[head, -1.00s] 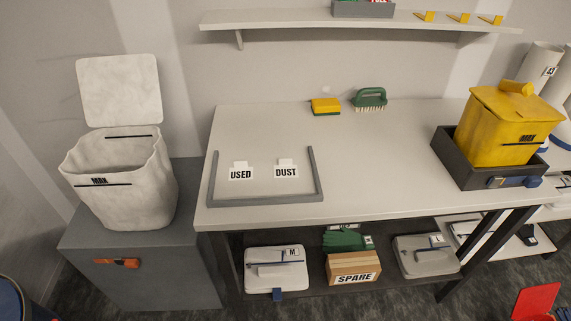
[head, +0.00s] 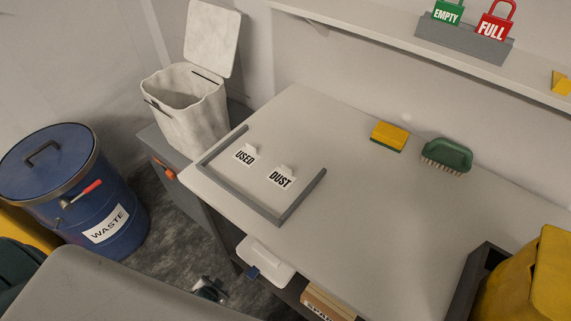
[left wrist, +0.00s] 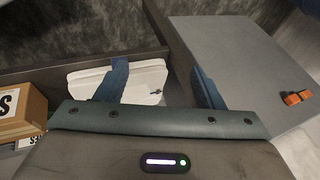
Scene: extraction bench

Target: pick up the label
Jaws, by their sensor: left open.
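Two white labels stand on the bench top (head: 340,200) inside a low grey three-sided frame (head: 262,210): the USED label (head: 245,154) on the left and the DUST label (head: 281,178) on the right. Each has a small tab on top. My left gripper (left wrist: 158,86) shows in the left wrist view with two blue fingers wide apart and nothing between them. It is low, before the shelf under the bench, with a white case (left wrist: 145,78) beyond the fingers, well away from both labels. My right gripper is not in view.
A blue WASTE drum (head: 70,190) stands left. A white bag bin (head: 190,110) sits on the grey cabinet (left wrist: 240,60). A yellow sponge (head: 389,136), green brush (head: 447,155) and yellow container (head: 530,285) are on the bench. EMPTY (head: 447,12) and FULL (head: 493,28) tags are above.

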